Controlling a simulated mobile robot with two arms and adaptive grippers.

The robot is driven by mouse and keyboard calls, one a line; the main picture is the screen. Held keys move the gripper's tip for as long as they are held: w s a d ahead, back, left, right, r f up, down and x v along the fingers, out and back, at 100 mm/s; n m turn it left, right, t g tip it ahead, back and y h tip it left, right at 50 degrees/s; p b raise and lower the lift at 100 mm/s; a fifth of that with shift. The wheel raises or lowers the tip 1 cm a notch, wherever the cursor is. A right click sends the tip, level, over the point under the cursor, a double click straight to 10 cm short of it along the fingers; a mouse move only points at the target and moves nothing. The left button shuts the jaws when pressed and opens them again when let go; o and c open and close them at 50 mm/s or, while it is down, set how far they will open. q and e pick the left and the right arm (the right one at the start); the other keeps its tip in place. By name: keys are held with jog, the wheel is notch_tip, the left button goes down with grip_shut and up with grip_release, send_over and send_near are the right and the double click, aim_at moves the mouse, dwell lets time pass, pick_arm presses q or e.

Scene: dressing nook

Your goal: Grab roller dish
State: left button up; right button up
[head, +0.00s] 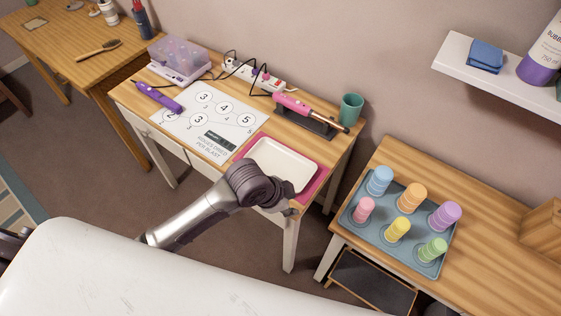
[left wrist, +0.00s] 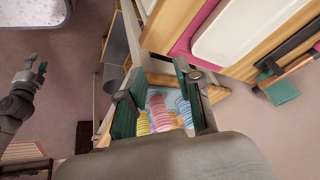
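A cream, shallow, empty dish (head: 283,160) lies on a pink mat (head: 243,152) at the front right of the white-legged desk. The dish also shows in the left wrist view (left wrist: 232,35). A blue-grey tray (head: 387,238) on the right table holds several pastel rollers standing upright. My left gripper, mostly hidden behind its own wrist in the head view, is at the desk's front edge. In the left wrist view my left gripper (left wrist: 158,70) is open and empty, with rollers visible beyond its fingers. My right gripper (left wrist: 34,70) is small at the left; its opening is unclear.
The desk also holds a numbered sheet (head: 207,118), a purple tool (head: 160,97), a pink styling iron (head: 292,103) on a dark stand, a power strip (head: 250,75) with cables and a green cup (head: 350,109). A wall shelf (head: 480,68) juts out above the right table.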

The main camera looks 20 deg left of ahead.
aim_at(280, 164)
pick_arm(q)
jog(key=w+a+r+m+g+y+p, duration=0.1)
jog(key=w+a+r+m+g+y, duration=0.15)
jog(key=w+a+r+m, duration=0.6)
jog(key=shift+m+t+y, duration=0.25)
jog(key=shift+m+y, duration=0.1)
jog(key=f, duration=0.2)
jog(key=a+f, duration=0.1)
jog(key=f, duration=0.2)
jog(key=f+p, duration=0.1)
jog(key=f, duration=0.2)
jog(key=shift+w+a, duration=0.15)
jog(key=shift+w+d+f+p, duration=0.1)
jog(key=shift+w+f+p, duration=0.1)
jog(key=shift+f, duration=0.65)
jog(key=shift+w+d+f+p, duration=0.15)
jog(key=shift+f+p, duration=0.1)
jog(key=shift+f, duration=0.65)
jog(key=shift+w+a+f+p, duration=0.1)
jog(key=shift+w+f+p, duration=0.1)
jog(key=shift+f, duration=0.65)
grip_shut()
pick_arm(e)
jog(key=r, duration=0.3)
jog(key=shift+w+a+r, duration=0.2)
jog(key=shift+w, duration=0.15)
